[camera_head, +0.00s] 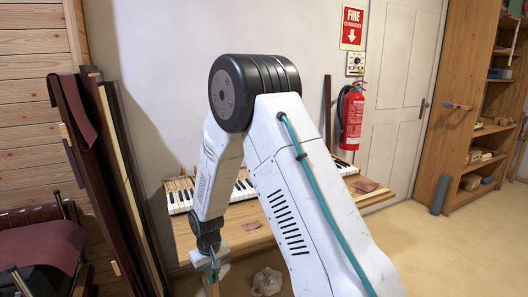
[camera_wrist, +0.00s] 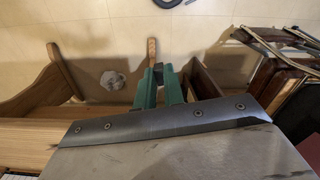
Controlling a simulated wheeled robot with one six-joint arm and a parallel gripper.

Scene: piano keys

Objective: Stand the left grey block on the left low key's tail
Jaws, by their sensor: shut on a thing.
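My gripper shows at the end of my arm in the head view (camera_head: 213,264), low in front of the bench, and in the wrist view (camera_wrist: 160,82). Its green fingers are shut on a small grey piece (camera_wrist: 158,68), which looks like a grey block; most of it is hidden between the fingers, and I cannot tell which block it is. The piano keys (camera_head: 179,201) lie on the bench behind my arm. My arm hides the middle of the keyboard. The left low key and its tail are too small to make out.
A wooden bench (camera_head: 259,237) bears the keyboard. A narrow wooden piece (camera_wrist: 152,48) shows beyond the fingertips. A pale crumpled cloth (camera_head: 267,281) lies on the floor. Dark boards (camera_head: 110,170) lean at the left. A fire extinguisher (camera_head: 351,122) hangs on the wall.

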